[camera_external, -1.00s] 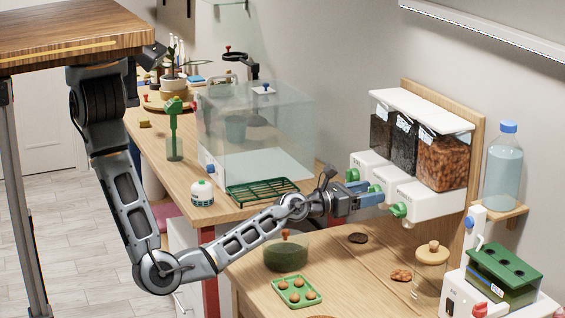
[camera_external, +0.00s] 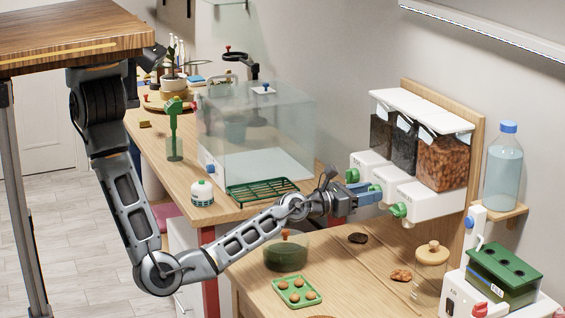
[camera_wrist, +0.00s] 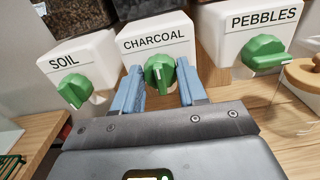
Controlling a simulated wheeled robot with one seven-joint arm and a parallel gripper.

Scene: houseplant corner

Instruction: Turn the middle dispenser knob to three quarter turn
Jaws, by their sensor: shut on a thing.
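The middle dispenser knob (camera_wrist: 160,72) is green and sits on the white unit labelled CHARCOAL (camera_wrist: 157,38). Its grip ridge stands roughly upright in the wrist view. My gripper (camera_wrist: 159,76) has one blue finger on each side of this knob and is shut on it. In the external view my gripper (camera_external: 370,194) reaches the middle unit from the left, and its fingers partly cover the knob. The SOIL knob (camera_wrist: 74,91) is tilted, and the PEBBLES knob (camera_wrist: 265,52) lies nearly level; both are clear of my fingers.
A lidded glass jar (camera_external: 431,262) stands below the right dispenser. A green tray (camera_external: 296,292) and a dark green bowl (camera_external: 286,254) are on the counter below my arm. A clear box (camera_external: 255,130) stands at the left behind my forearm.

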